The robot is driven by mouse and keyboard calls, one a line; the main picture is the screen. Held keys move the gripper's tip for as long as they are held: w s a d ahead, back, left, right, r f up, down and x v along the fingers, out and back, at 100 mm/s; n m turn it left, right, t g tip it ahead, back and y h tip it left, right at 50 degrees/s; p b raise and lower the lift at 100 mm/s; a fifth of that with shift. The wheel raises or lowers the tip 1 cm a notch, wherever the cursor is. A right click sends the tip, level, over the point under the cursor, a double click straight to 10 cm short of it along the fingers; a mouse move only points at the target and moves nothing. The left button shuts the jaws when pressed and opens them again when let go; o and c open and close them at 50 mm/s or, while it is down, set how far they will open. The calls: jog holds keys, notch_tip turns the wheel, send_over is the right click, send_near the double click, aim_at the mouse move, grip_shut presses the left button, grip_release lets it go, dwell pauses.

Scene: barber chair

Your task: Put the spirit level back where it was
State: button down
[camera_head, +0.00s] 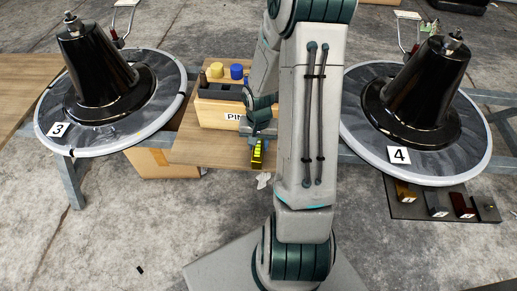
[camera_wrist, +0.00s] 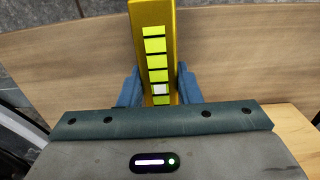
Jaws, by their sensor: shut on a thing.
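In the head view a small part of the level (camera_head: 257,156) shows beside my arm, over the front part of the wooden board (camera_head: 208,150). Whether it touches the board I cannot tell. My arm hides much of the gripper in the head view.
A wooden box with a partly hidden "PIN" label (camera_head: 215,112) holds blue and yellow pieces behind the level. Round stands with black cones, marked 3 (camera_head: 57,129) and 4 (camera_head: 399,156), flank the board. A dark tray (camera_head: 415,207) with several small blocks lies at right.

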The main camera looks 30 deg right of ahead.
jog(key=shift+f, duration=0.85)
jog(key=shift+f, duration=0.1)
jog(key=c, duration=1.1)
grip_release()
jog(key=shift+o, duration=0.2)
notch_tip(320, 180, up, 12)
jog(key=p, duration=0.5)
jog(key=s+a+r+n+t, duration=0.1)
jog(key=s+a+r+n, duration=0.6)
jog(key=s+a+r, duration=0.5)
jog(key=shift+a+r, duration=0.2)
jog(key=shift+r, duration=1.5)
